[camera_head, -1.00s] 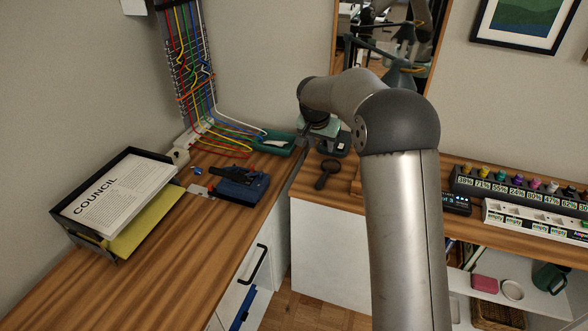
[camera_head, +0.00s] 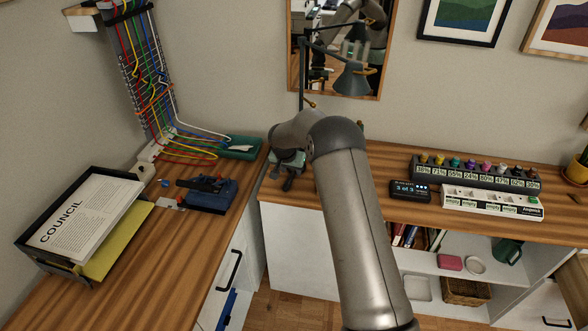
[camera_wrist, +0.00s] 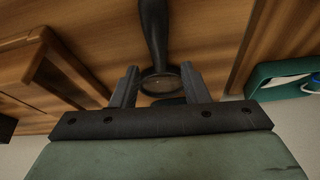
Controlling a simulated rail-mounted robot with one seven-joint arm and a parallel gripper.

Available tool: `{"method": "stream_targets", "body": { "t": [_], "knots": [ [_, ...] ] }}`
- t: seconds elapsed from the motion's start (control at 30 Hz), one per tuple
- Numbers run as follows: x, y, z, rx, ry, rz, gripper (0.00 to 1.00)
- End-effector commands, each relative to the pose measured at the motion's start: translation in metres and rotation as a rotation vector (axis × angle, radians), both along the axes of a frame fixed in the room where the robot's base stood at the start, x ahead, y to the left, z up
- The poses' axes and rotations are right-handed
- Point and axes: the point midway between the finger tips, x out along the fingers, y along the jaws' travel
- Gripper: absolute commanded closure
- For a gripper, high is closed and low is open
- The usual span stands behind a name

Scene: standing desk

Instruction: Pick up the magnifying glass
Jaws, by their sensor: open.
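The magnifying glass (camera_wrist: 154,35) lies on the wooden desk. In the wrist view its dark handle runs up out of the top of the picture, and its round lens end sits low, around the space between my fingers. My gripper (camera_wrist: 160,70) is open, with one finger on each side of the glass and visible gaps to both. Part of the lens end is hidden behind the gripper's base. In the head view my gripper (camera_head: 288,172) is low over the desk at the back corner, and the glass is mostly hidden there by my arm and gripper.
A green tray (camera_wrist: 262,75) is close on the right in the wrist view; a wooden object (camera_wrist: 30,60) is at the left. In the head view, a blue device (camera_head: 212,196) and a paper tray (camera_head: 30,245) lie left, and a bottle rack (camera_head: 470,177) stands right.

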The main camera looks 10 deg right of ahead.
Motion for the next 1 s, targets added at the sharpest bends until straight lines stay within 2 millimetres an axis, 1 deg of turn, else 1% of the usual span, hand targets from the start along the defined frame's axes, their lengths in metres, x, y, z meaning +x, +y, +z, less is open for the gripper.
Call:
{"method": "stream_targets", "body": {
  "t": [0.03, 0.17, 0.4, 0.47, 0.5, 0.53, 0.57, 0.87, 1.0],
  "knots": [
    [0.002, -0.002, -0.005, 0.0, 0.002, -0.001, 0.59],
    [0.006, -0.003, -0.015, 0.0, 0.0, -0.001, 0.59],
    [0.006, -0.003, -0.017, 0.0, -0.001, 0.0, 0.59],
    [0.006, -0.003, -0.017, 0.0, -0.001, 0.0, 0.76],
    [0.006, -0.003, -0.017, 0.0, -0.001, 0.0, 0.87],
    [0.006, -0.003, -0.016, 0.0, -0.001, 0.0, 0.95],
    [0.006, -0.003, -0.016, 0.0, -0.001, 0.0, 1.0],
    [0.007, -0.003, -0.016, -0.001, -0.002, 0.0, 1.0],
    [0.007, -0.003, -0.01, -0.001, -0.003, 0.0, 1.0]
  ]
}}
